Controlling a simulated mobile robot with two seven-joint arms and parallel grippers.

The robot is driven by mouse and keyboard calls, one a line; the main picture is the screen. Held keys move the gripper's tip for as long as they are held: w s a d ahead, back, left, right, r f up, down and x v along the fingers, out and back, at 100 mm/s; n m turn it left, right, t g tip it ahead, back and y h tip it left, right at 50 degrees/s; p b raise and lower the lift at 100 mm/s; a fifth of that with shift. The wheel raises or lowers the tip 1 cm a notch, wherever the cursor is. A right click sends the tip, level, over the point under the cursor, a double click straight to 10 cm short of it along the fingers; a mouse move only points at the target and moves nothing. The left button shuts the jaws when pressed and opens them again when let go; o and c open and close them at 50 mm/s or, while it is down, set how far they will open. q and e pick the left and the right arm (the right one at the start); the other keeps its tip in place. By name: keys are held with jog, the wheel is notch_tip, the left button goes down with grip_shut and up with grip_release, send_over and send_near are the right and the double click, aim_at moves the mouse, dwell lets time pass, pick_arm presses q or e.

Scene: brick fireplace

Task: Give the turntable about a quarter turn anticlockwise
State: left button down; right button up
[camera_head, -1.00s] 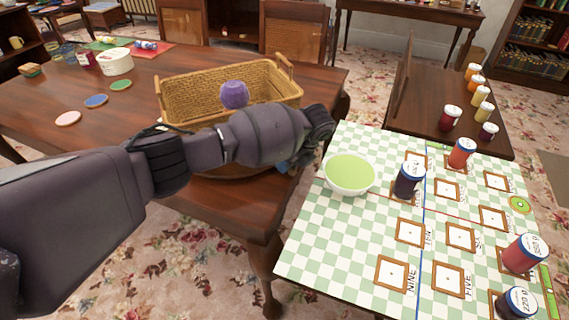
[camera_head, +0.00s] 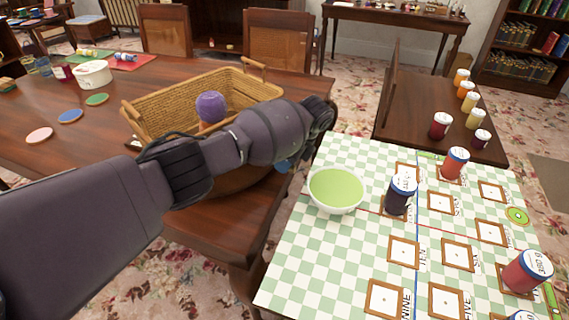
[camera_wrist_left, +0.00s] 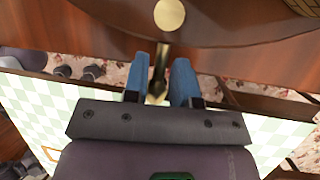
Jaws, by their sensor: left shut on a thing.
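The turntable (camera_head: 232,180) is a round brown wooden disc on the dark table, mostly hidden by my arm and a wicker basket (camera_head: 180,103). Its curved edge and a round brass disc on it (camera_wrist_left: 169,14) fill the top of the left wrist view. My left gripper (camera_wrist_left: 158,84) has its two blue fingers around a slim brass-coloured handle (camera_wrist_left: 158,72) at the turntable's rim. In the head view the left gripper's fingertips (camera_head: 284,166) show only as a bit of blue beneath the wrist. My right gripper is in neither view.
A purple ball (camera_head: 211,107) is at the basket. A checked table (camera_head: 290,255) with a green bowl (camera_head: 335,188) and several jars stands close to the right of my left wrist. Coasters and a white tub (camera_head: 94,73) lie at the left.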

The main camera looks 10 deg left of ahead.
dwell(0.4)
pick_arm(q)
jog(key=c, duration=0.9)
grip_release()
jog(key=p+v, duration=0.1)
jog(key=v, duration=0.9)
jog(key=shift+d+r, duration=0.2)
jog(key=shift+r, duration=0.1)
